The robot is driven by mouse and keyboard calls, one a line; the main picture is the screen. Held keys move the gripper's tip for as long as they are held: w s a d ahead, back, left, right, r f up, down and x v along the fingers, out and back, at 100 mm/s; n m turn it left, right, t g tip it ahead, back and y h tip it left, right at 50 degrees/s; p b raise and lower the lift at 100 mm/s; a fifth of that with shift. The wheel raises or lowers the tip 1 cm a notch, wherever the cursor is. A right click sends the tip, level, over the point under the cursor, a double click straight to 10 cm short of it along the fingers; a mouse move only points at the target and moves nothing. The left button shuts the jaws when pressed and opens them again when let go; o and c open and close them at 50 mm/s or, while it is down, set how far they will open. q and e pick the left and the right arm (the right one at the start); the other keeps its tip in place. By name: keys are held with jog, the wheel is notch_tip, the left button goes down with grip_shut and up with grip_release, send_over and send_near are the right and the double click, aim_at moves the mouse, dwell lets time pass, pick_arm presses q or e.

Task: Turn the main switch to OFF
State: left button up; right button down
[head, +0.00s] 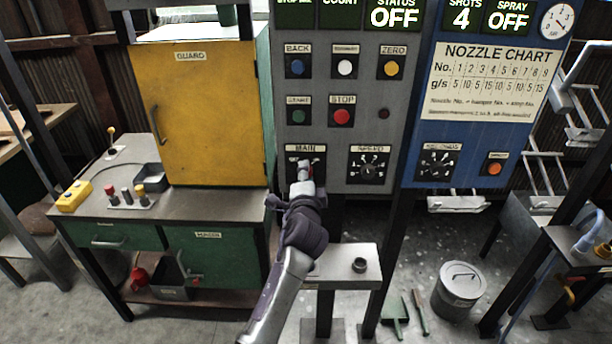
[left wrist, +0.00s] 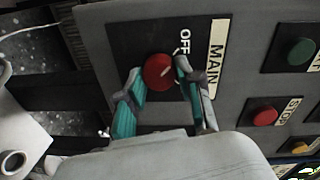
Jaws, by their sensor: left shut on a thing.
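The main switch is a red round knob (left wrist: 157,71) on a dark plate under the MAIN label (head: 306,149). In the left wrist view its plate appears turned on its side, with the word OFF (left wrist: 185,42) beside the knob. A pale mark on the knob slants towards the OFF side; its exact setting is hard to tell. My left gripper (head: 304,174) is at the switch, with one finger on each side of the knob, shut on it. In the head view my gripper hides most of the knob. My right gripper is in neither view.
The red STOP button (head: 342,117) and green START button (head: 299,116) sit above the switch. The SPEED dial (head: 368,170) is to its right. The STATUS display (head: 394,16) reads OFF. A small grey table (head: 343,262) stands below the panel.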

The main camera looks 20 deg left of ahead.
pick_arm(q)
jog(key=o, duration=1.2)
jog(key=shift+c, duration=0.2)
jog(key=shift+s, duration=0.1)
jog(key=v, duration=1.2)
